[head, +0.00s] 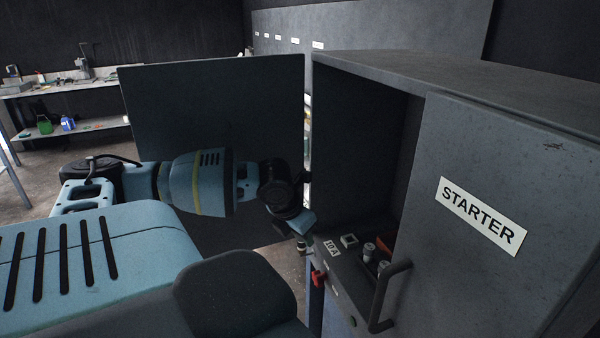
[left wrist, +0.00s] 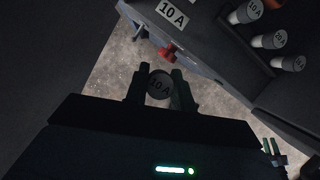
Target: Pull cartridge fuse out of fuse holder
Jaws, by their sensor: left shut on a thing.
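My left gripper (head: 300,228) is just outside the open front of the grey cabinet and points downward. In the left wrist view its two dark fingers (left wrist: 160,88) are shut on a round cartridge fuse (left wrist: 159,84) marked 10 A. The fuse also shows under the fingers in the head view (head: 303,247). It appears apart from the cabinet, with floor behind it in the wrist view. I cannot tell which part is the fuse holder.
More fuses (left wrist: 271,41) stand inside the cabinet. A red part (head: 318,278) is at its front edge. The STARTER door (head: 485,215) with a dark handle (head: 390,297) is to the right. A dark panel (head: 215,110) stands behind my arm; a workbench (head: 75,87) is far left.

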